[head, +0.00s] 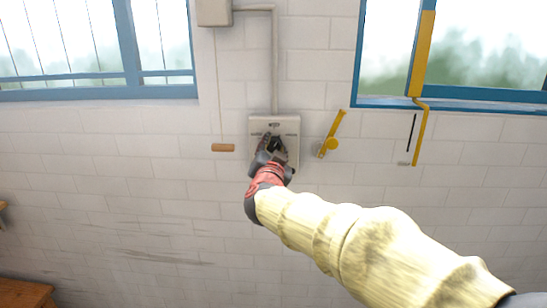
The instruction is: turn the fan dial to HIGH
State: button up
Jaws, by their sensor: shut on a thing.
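The fan dial's control plate (288,121) is a pale box on the white block wall, with small dark lettering that is too small to read. My gripper (275,146) is at the middle of this plate, shut on the dark dial (277,142). The fingers and the red wrist cover much of the dial and the lower part of the plate, so the dial's setting cannot be told.
A yellow lever (336,127) is on the wall just right of the plate. A wooden pull handle (222,147) hangs on a cord to the left. A yellow crank (421,130) hangs by the right window. A wooden surface (25,293) is at lower left.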

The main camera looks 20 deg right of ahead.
jog(key=m+b, duration=0.3)
jog(key=m, duration=0.1)
jog(key=shift+f+b, duration=0.2)
jog(key=shift+b, duration=0.1)
jog(key=shift+d+m+b, duration=0.1)
jog(key=shift+m+b, duration=0.95)
jog(key=shift+m, duration=0.75)
jog(key=shift+r, duration=0.1)
jog(key=shift+c, duration=0.2)
jog(key=o, duration=1.1)
jog(key=shift+o, duration=0.2)
jog(key=shift+s, duration=0.1)
jog(key=v, duration=1.1)
jog(key=shift+s, duration=0.35)
